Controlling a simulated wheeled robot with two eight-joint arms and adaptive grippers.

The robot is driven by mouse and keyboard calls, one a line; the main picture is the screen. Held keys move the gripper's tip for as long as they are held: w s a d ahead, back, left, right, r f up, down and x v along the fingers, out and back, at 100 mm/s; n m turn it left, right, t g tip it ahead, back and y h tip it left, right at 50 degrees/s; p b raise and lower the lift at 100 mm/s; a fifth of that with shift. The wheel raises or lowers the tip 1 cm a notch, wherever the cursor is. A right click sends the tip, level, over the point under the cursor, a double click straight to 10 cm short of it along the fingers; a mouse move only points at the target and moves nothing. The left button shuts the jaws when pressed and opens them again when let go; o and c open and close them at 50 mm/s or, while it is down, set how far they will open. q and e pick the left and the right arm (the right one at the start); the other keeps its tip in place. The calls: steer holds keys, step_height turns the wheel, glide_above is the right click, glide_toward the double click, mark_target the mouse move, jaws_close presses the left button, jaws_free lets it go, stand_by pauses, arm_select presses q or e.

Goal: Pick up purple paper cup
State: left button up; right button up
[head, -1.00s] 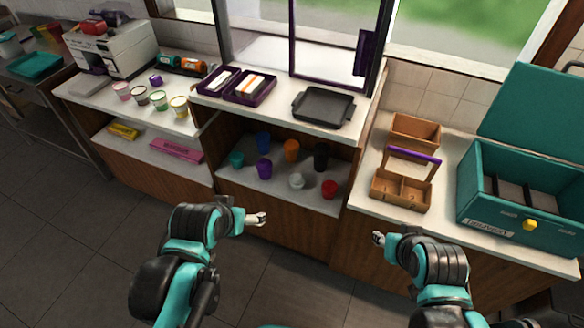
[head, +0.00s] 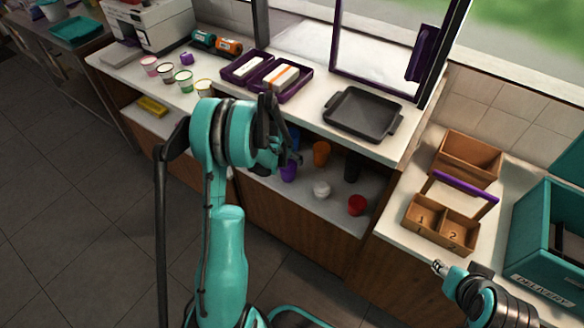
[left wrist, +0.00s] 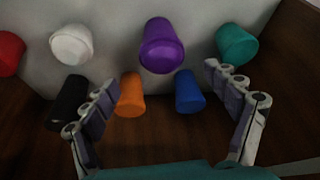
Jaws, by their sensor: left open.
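The purple paper cup (head: 288,173) stands on the lower shelf under the counter, partly covered by my left gripper in the head view. In the left wrist view the purple cup (left wrist: 162,50) is ahead and between the spread fingers, not touched. My left gripper (head: 283,140) is open and empty in front of the shelf; its two fingers also show in the left wrist view (left wrist: 160,88). My right gripper (head: 440,267) hangs at the lower right, well away from the cup, too small to tell its jaw state.
Around the purple cup stand a blue cup (left wrist: 188,92), an orange cup (left wrist: 131,96), a teal cup (left wrist: 237,45), a white cup (left wrist: 71,45), a black cup (left wrist: 71,102) and a red cup (left wrist: 9,53). The countertop with a grey tray (head: 362,114) overhangs the shelf.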

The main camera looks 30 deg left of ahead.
mark_target(286, 164)
arm_select(q)
steer(key=x, duration=0.3)
steer(key=b+x, duration=0.1)
steer(key=shift+a+f, duration=0.3)
steer(key=shift+a, duration=0.05)
steer(key=b+x, duration=0.3)
steer(key=x, duration=0.2)
steer(key=shift+w+d+f, duration=0.15)
steer(key=shift+w+f, duration=0.05)
steer(key=shift+w, duration=0.1)
steer(key=shift+r, duration=0.15)
steer(key=c, duration=1.4)
